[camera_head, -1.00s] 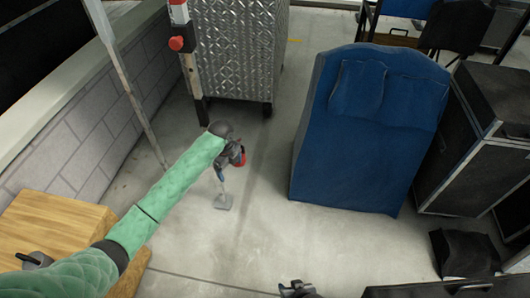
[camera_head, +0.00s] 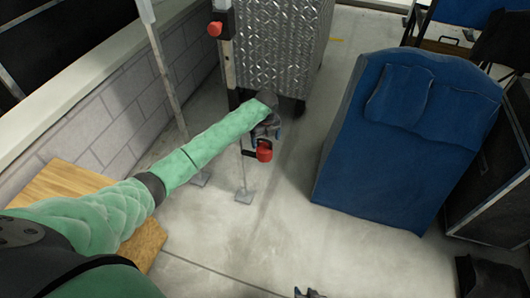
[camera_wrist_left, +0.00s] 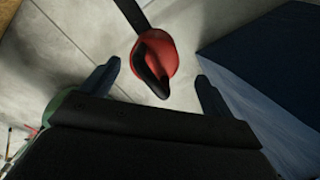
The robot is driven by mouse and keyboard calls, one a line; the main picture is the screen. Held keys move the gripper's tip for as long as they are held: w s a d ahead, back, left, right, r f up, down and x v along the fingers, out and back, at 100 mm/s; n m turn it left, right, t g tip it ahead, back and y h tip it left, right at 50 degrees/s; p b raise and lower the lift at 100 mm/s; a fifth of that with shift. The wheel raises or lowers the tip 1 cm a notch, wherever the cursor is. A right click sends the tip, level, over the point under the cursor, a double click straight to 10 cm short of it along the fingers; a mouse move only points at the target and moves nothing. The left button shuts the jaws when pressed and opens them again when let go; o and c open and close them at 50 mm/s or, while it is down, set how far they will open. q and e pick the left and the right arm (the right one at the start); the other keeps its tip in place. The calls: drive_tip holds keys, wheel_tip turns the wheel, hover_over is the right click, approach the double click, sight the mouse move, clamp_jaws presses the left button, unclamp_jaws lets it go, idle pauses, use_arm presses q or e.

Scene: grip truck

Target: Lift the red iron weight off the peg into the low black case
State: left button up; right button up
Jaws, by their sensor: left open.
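The red iron weight (camera_head: 264,150) hangs at the side of a thin stand, on a short dark peg. In the left wrist view the red weight (camera_wrist_left: 156,52) shows a dark hollow or handle, and a dark bar reaches it from above. My left gripper (camera_head: 270,130) is just above and beyond the weight in the head view. In the wrist view its fingers (camera_wrist_left: 156,88) are open, one on each side of the weight and apart from it. My right gripper (camera_head: 308,293) barely shows at the bottom edge.
A silver quilted case (camera_head: 276,45) stands behind, beside a post with a red knob (camera_head: 215,29). A blue covered case (camera_head: 395,150) is to the right, and a wooden box (camera_head: 70,180) at left. A black object (camera_head: 490,277) lies at lower right. Floor is clear between.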

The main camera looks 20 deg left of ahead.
sight(265, 147)
use_arm(q)
drive_tip(key=f, duration=0.5)
drive_tip(key=shift+s+a, duration=0.2)
drive_tip(key=shift+s, duration=0.15)
drive_tip(key=shift+c, duration=0.2)
drive_tip(key=c, duration=1.8)
drive_tip(key=shift+r, duration=0.1)
clamp_jaws()
drive_tip(key=shift+r, duration=0.1)
drive_tip(key=shift+w+r, duration=0.1)
drive_tip(key=shift+r, duration=0.5)
wheel_tip(265, 147, up, 9)
drive_tip(key=shift+f, duration=0.2)
